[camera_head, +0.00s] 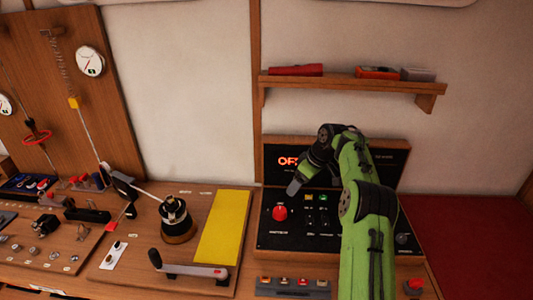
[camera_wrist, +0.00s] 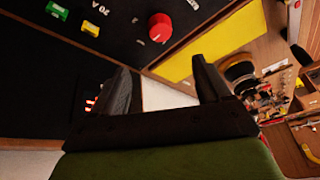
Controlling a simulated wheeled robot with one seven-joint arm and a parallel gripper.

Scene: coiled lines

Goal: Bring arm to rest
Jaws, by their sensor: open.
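My green arm reaches up from the lower right in the head view and bends over a black control panel (camera_head: 268,235). My gripper (camera_head: 294,190) is at the panel's left side, above a red knob (camera_head: 280,212), and looks apart from it. In the wrist view my gripper (camera_wrist: 165,80) shows two dark fingers spread apart with nothing between them. The red knob (camera_wrist: 160,27) lies beyond the fingers. A red lit display (camera_head: 288,161) at the panel's top reads "OF", with the rest hidden behind my arm.
A yellow plate (camera_head: 223,228) and a black winch drum (camera_head: 177,220) with a line stand left of the panel. A wooden shelf (camera_head: 350,84) with small boxes hangs above. A lever handle (camera_head: 195,270) lies in front. A red surface (camera_head: 465,245) at right is clear.

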